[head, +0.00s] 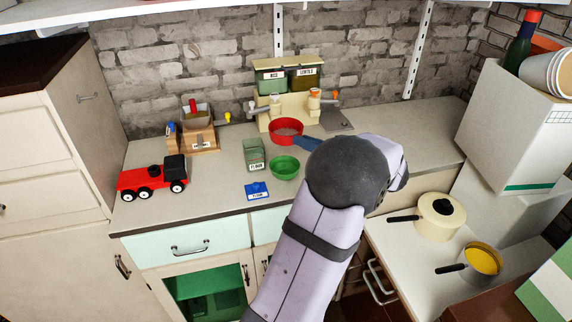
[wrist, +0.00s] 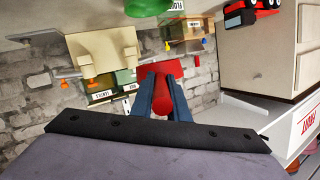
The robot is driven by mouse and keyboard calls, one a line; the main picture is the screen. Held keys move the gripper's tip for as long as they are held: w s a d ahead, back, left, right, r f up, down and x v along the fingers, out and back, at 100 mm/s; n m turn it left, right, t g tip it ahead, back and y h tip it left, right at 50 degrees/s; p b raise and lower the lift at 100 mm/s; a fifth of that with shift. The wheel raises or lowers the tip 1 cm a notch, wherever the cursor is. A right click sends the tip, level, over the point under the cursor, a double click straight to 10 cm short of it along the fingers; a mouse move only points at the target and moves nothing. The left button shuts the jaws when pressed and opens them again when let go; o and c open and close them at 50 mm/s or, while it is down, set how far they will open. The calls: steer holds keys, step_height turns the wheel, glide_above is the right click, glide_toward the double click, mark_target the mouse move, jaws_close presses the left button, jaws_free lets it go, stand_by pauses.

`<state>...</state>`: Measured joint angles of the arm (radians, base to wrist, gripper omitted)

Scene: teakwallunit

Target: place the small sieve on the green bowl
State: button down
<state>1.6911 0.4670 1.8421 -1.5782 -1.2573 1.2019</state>
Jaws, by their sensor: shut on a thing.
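The small sieve (head: 286,130) is red and round with a grey mesh inside. In the head view it is at the back of the counter, in front of the dispenser. My gripper (head: 298,139) has blue fingers at the sieve's right side. In the wrist view my gripper (wrist: 162,82) is shut on the red handle of the sieve (wrist: 163,103). The green bowl (head: 285,167) stands on the counter just in front of the sieve, apart from my gripper; it is partly cut off at the top of the wrist view (wrist: 146,7). The sieve's underside is hidden.
A rice and lentils dispenser (head: 287,88) stands behind the sieve. A clear green-tinted canister (head: 254,154) is left of the bowl, with a blue lid-like piece (head: 257,190) in front. A red truck (head: 152,178) is far left. Counter between truck and canister is clear.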

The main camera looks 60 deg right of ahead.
steer(key=shift+w+a+r, duration=0.1)
steer(key=shift+a, duration=0.1)
steer(key=shift+f+p, duration=0.75)
steer(key=shift+f, duration=4.25)
steer(key=shift+f, duration=0.25)
steer(key=c, duration=1.7)
jaws_free()
steer(key=shift+r, duration=0.1)
